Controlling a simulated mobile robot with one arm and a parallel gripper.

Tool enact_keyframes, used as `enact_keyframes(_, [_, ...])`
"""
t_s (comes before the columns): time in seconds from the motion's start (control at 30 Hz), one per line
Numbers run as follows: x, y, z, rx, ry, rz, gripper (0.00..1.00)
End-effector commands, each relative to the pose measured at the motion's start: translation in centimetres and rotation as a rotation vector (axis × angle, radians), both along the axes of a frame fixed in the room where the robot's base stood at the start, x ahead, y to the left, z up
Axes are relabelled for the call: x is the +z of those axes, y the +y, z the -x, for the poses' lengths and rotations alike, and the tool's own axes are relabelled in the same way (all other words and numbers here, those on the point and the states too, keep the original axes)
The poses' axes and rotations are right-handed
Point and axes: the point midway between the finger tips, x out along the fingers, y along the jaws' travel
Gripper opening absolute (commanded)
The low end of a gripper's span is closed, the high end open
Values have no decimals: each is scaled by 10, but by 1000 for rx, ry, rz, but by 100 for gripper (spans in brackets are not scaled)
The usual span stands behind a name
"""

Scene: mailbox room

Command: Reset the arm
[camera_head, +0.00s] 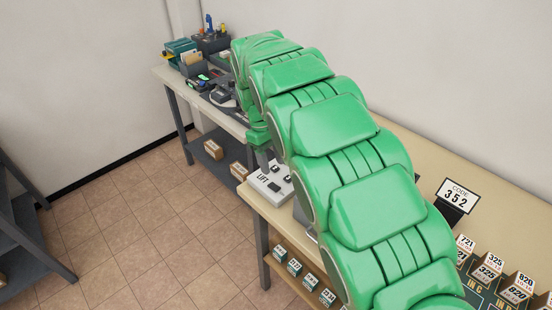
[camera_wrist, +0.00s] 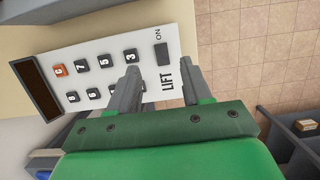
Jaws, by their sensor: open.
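My green segmented arm (camera_head: 345,200) stretches from the lower right over the tables and bends down at its far end. My gripper (camera_wrist: 162,75) is open and empty, its two grey fingers apart over the lower edge of a white LIFT keypad (camera_wrist: 110,60). The keypad has dark number keys, an orange C key (camera_wrist: 58,70), a dark display and a dark square by the word ON. In the head view the gripper (camera_head: 264,160) points down just above the keypad (camera_head: 268,186). Whether the fingertips touch it I cannot tell.
A CODE 352 sign (camera_head: 456,198) and numbered boxes (camera_head: 488,266) stand on the near table at right. The far table (camera_head: 172,76) holds trays and tools. Small boxes sit on the shelves below. A dark shelf (camera_head: 22,240) stands at left; the tiled floor between is clear.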

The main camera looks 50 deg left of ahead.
Motion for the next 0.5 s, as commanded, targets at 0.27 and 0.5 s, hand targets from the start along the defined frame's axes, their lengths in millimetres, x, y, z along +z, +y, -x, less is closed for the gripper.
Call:
enact_keyframes(0.27, [0, 0, 0, 0, 0, 0, 49])
enact_keyframes(0.5, [14, -24, -20, -61, -9, -8, 49])
